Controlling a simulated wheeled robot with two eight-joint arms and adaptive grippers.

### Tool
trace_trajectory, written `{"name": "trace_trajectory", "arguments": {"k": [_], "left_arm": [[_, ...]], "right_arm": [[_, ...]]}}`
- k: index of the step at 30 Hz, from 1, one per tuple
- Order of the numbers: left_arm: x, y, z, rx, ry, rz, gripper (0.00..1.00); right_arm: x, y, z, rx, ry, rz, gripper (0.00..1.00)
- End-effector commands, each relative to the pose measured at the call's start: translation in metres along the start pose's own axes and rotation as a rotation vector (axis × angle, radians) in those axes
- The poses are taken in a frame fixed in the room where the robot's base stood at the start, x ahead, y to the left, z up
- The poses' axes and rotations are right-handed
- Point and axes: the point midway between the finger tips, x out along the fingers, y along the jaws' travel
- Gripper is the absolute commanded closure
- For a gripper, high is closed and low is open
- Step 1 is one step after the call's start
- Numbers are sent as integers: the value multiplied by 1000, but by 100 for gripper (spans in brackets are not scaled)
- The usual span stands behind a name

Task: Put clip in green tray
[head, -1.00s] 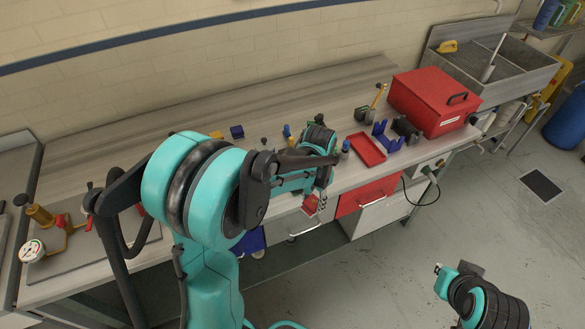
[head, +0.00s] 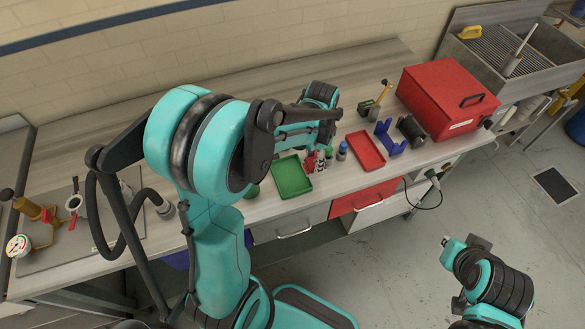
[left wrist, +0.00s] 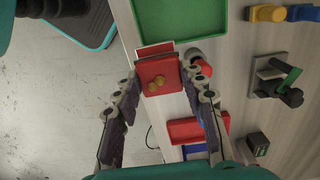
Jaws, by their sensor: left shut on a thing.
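A red clip (left wrist: 157,76) with brass-coloured studs is between the fingertips of my left gripper (left wrist: 163,78) in the left wrist view. In the head view the clip (head: 310,163) shows small and red at the tips of my left gripper (head: 319,163). The green tray (head: 292,178) lies on the bench just left of that gripper and looks empty where visible. It also shows at the top of the left wrist view (left wrist: 185,22), right beyond the clip. My right gripper (head: 447,243) is small at lower right, over the floor; its jaws are unclear.
A red tray (head: 366,151) lies right of the green one. A blue holder (head: 389,138), a dark cylinder (head: 411,129) and a large red box (head: 446,100) stand farther right. Bottles (head: 342,151) stand between the trays.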

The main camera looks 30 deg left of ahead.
Motion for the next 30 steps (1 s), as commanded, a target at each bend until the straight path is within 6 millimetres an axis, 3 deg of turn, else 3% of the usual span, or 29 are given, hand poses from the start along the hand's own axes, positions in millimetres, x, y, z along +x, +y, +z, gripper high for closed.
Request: {"name": "trace_trajectory", "arguments": {"k": [6,11,16,23,30], "left_arm": [[33,-32,41,-6,0,0,100],[45,-44,58,-4,0,0,100],[53,-47,62,0,0,0,100],[86,-47,61,0,0,0,100],[86,-46,61,0,0,0,100]], "right_arm": [[10,0,7,0,0,0,100],[13,0,9,0,0,0,100],[15,0,11,0,0,0,100],[24,0,17,0,0,0,100],[23,0,16,0,0,0,100]]}}
